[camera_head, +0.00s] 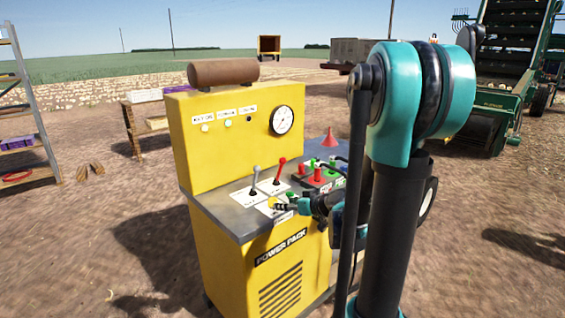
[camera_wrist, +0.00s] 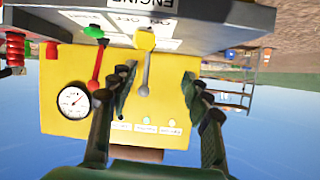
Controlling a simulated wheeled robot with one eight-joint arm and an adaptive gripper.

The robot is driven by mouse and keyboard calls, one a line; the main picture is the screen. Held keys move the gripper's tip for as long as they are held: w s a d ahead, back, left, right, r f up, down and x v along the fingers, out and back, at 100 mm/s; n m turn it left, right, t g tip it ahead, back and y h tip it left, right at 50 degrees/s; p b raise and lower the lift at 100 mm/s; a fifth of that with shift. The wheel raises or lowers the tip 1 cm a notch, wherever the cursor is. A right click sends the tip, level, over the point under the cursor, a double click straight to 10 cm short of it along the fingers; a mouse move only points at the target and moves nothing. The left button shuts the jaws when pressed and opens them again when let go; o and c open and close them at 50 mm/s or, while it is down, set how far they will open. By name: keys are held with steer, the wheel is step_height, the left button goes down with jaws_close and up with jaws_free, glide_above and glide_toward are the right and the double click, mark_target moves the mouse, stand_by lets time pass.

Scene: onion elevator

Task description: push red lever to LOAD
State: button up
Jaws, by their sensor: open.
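The red lever (camera_head: 281,166) stands up from a white label plate on top of the yellow power pack (camera_head: 225,135). In the wrist view, which is upside down, the red lever (camera_wrist: 96,70) is left of my gripper's fingers. The lettering beside it is too small to read, so I cannot tell its marked position. My gripper (camera_head: 292,206) is at the near right edge of the control top, apart from the red lever. In the wrist view my gripper (camera_wrist: 156,82) is open and empty, with the grey lever (camera_wrist: 145,82) in view between its fingers.
A grey lever (camera_head: 255,177) stands left of the red one. A yellow knob (camera_head: 272,201) and a green knob (camera_head: 291,195) are near my gripper. Red and green handles (camera_head: 318,173) and a red funnel (camera_head: 330,138) are to the right. A gauge (camera_head: 282,120) is behind.

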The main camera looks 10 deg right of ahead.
steer(key=w+d+r+t, duration=0.3)
steer(key=w, duration=0.3)
steer(key=t, duration=0.3)
glide_toward(285, 162)
steer(key=shift+h, duration=0.3)
steer(key=x, duration=1.2)
steer(key=shift+s+a+r, duration=0.1)
steer(key=shift+s+a, duration=0.05)
steer(key=shift+a, duration=0.05)
jaws_close()
